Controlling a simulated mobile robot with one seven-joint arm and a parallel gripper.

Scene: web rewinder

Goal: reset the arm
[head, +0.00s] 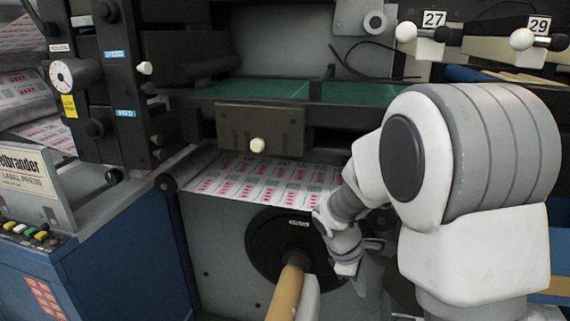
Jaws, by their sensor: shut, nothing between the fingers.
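My arm reaches in from the right side of the head view. It bends down toward the front of the machine. My gripper (346,268) hangs low, just right of a large black disc (270,240) on the grey machine front. The fingers are shut with nothing between them. A brown cardboard core (286,292) sticks out from the disc's middle, left of my gripper and apart from it. The printed label web (265,183) runs above the disc, behind my forearm. Part of the disc's right edge is hidden by my arm.
A brown box with a white knob (257,145) sits above the web. Green panels (250,88) lie behind it. At left stand a dark printing unit with a dial (62,76) and a blue cabinet with coloured buttons (25,230). White-knobbed levers marked 27 and 29 (522,39) are at upper right.

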